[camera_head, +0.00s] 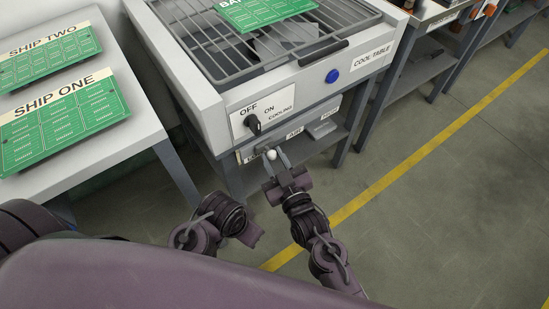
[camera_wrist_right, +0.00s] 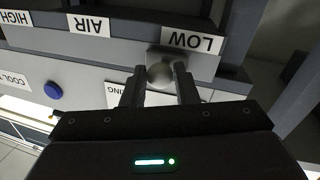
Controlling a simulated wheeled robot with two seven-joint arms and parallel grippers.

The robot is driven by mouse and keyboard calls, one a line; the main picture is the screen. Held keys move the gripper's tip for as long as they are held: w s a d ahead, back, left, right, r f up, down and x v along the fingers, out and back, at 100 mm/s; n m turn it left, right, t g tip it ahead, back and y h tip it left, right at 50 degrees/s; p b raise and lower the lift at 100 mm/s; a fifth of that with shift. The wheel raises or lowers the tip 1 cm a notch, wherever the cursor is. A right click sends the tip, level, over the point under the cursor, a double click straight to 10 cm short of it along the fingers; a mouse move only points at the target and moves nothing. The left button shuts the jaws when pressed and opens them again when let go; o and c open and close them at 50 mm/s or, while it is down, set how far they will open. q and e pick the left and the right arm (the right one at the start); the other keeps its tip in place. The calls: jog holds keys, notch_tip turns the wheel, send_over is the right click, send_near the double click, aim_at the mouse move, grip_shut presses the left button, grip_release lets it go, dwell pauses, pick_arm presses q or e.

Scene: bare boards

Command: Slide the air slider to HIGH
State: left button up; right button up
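The air slider's round pale knob (camera_head: 271,154) is at the LOW end of its strip on the front of the cool table. In the right wrist view, which is upside down, the knob (camera_wrist_right: 160,73) is beside the LOW label (camera_wrist_right: 193,40). The AIR label (camera_wrist_right: 88,26) and HIGH label (camera_wrist_right: 16,17) are farther along. My right gripper (camera_head: 274,156) has its two fingertips close on either side of the knob. Whether they press on it cannot be made out. My left arm is folded low in the head view, and its gripper's fingers are not clear.
Above the strip are the OFF/ON cooling dial (camera_head: 252,124) and a blue button (camera_head: 332,76). A grille covers the table top, with a green board (camera_head: 262,10) on it. A white table with green SHIP boards (camera_head: 62,122) stands left. Open floor lies right.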

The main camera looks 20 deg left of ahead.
aim_at(329, 108)
grip_shut()
